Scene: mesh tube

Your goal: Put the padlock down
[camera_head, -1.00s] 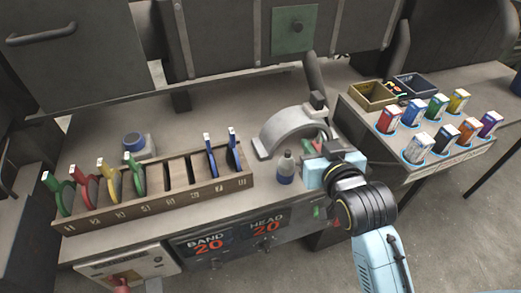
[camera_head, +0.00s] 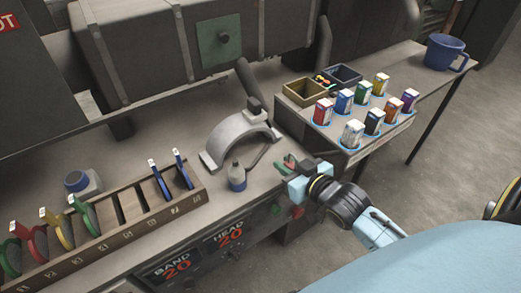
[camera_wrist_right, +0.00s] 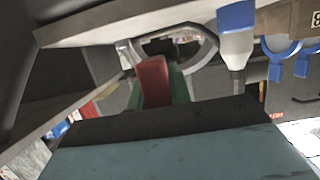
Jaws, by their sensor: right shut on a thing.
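My right gripper (camera_head: 294,174) reaches in from the lower right, at the front edge of the bench. My left gripper is not in view.
A grey arch (camera_head: 235,138) and a blue-based bottle (camera_head: 237,178) stand left of the gripper. A slotted wooden rack (camera_head: 135,222) holds coloured tools further left. A side table (camera_head: 420,62) carries several coloured boxes (camera_head: 343,100), two small bins (camera_head: 303,92) and a blue mug (camera_head: 445,52).

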